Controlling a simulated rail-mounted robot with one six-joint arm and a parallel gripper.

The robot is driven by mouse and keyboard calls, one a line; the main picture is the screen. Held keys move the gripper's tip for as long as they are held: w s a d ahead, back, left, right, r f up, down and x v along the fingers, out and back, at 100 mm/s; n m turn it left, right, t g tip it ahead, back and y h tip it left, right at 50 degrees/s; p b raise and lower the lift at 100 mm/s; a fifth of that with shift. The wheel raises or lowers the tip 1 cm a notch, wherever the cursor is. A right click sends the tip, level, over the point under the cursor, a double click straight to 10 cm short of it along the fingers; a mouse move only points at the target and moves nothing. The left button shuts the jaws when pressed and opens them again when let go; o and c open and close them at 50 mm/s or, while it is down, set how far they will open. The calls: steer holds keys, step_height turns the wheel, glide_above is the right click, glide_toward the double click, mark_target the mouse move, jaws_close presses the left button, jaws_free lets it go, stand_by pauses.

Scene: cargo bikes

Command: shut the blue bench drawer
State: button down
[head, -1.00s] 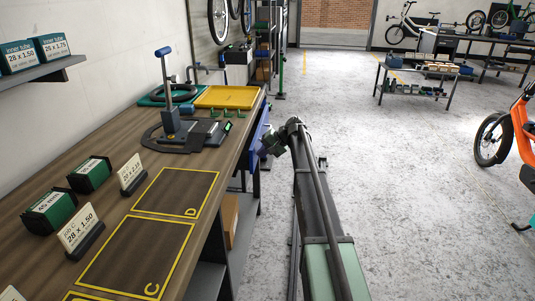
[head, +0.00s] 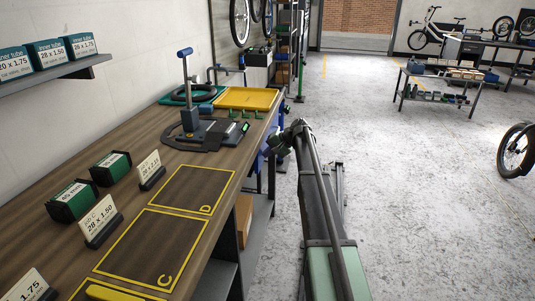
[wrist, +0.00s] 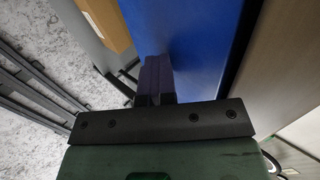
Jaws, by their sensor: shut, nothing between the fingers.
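The blue bench drawer (head: 272,127) is at the bench's right side, near its far end, partly hidden behind my gripper. How far it stands out is hard to tell in the head view. In the wrist view its blue face (wrist: 190,40) fills the upper middle. My gripper (head: 270,146) is at the drawer front, at the end of the arm. In the wrist view its dark fingers (wrist: 155,65) are together and empty, with the tips close against the blue face. I cannot tell for sure whether they touch it.
The bench top (head: 135,135) holds a tyre stand (head: 188,120), a yellow tray (head: 247,98), tube boxes and cards. A cardboard box (head: 243,218) stands on the shelf below. The floor (head: 400,180) right of my arm is clear.

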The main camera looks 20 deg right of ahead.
steer(key=s+d+f+p+v, duration=0.1)
steer(key=f+p+v, duration=0.1)
steer(key=p+v, duration=0.5)
steer(key=v, duration=0.6)
steer(key=shift+d, duration=0.2)
steer(key=shift+s+f, duration=0.1)
steer(key=s+a+f+g+h, duration=0.2)
steer(key=s+a, duration=0.1)
steer(key=s, duration=0.4)
steer(key=s+a+r+n+g+h+p, duration=0.1)
steer(key=s+a+r+n+h+p, duration=0.1)
steer(key=s+a, duration=0.6)
steer(key=s+a+r+n+g+h+p, duration=0.1)
steer(key=s+a+r+n+p, duration=0.2)
steer(key=s+a+p, duration=0.3)
steer(key=s+a+r+n+g+h+p, duration=0.1)
steer(key=s+a+r+p, duration=0.3)
steer(key=s+a, duration=0.8)
steer(key=a+n+h, duration=0.1)
steer(key=a, duration=0.3)
steer(key=shift+s+a+r+g+h+p, duration=0.2)
steer(key=shift+s+a+g+h+p, duration=0.05)
steer(key=shift+g+h+p, duration=0.05)
